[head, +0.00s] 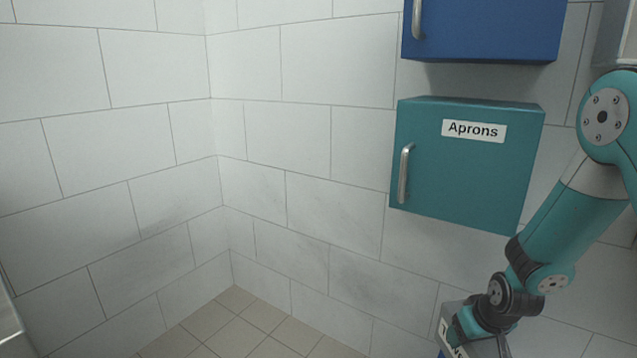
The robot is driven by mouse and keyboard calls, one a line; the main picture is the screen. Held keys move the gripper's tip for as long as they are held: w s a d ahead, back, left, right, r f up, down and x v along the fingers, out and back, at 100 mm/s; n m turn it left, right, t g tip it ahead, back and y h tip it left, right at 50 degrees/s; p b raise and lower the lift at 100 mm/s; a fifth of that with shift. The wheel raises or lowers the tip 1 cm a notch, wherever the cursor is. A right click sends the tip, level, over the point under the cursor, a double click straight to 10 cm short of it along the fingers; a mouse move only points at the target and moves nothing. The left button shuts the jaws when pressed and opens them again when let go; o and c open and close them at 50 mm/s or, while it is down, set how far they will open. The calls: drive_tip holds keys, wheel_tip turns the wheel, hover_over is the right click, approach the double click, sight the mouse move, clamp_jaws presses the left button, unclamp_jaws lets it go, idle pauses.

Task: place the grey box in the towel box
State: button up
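My arm reaches down from the right edge in the head view, and its wrist end hangs at the bottom right. My gripper (468,326) is at that end, dark and partly hidden, so I cannot see its fingers or whether they are open. It is in front of a box with a grey top (490,347) and a white label, cut off by the bottom edge. Only a few letters of the label show, seemingly part of "Towels". I cannot make out a separate grey box; it may be hidden by the gripper or out of view.
A teal wall cabinet labelled "Aprons" (465,175) with a metal handle hangs above and left of the wrist. A blue cabinet (485,28) hangs above it. White tiled walls (300,150) meet in a corner. The beige floor (235,325) at bottom centre is clear.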

drive_tip(key=shift+a+f+m, duration=0.5)
drive_tip(key=shift+a+f, duration=0.05)
drive_tip(key=shift+f, duration=0.25)
drive_tip(key=shift+w+a+r+m+h+p, duration=0.1)
drive_tip(key=shift+a+m+h+p, duration=0.1)
drive_tip(key=shift+m+h+p, duration=0.15)
drive_tip(key=s+r+p, duration=0.2)
drive_tip(key=r+p, duration=1.1)
drive_tip(key=r, duration=0.1)
drive_tip(key=s+r+p, duration=0.2)
drive_tip(key=r+p, duration=1.1)
drive_tip(key=r, duration=0.1)
drive_tip(key=s+f, duration=0.4)
drive_tip(key=shift+s+f, duration=0.15)
drive_tip(key=shift+f, duration=0.25)
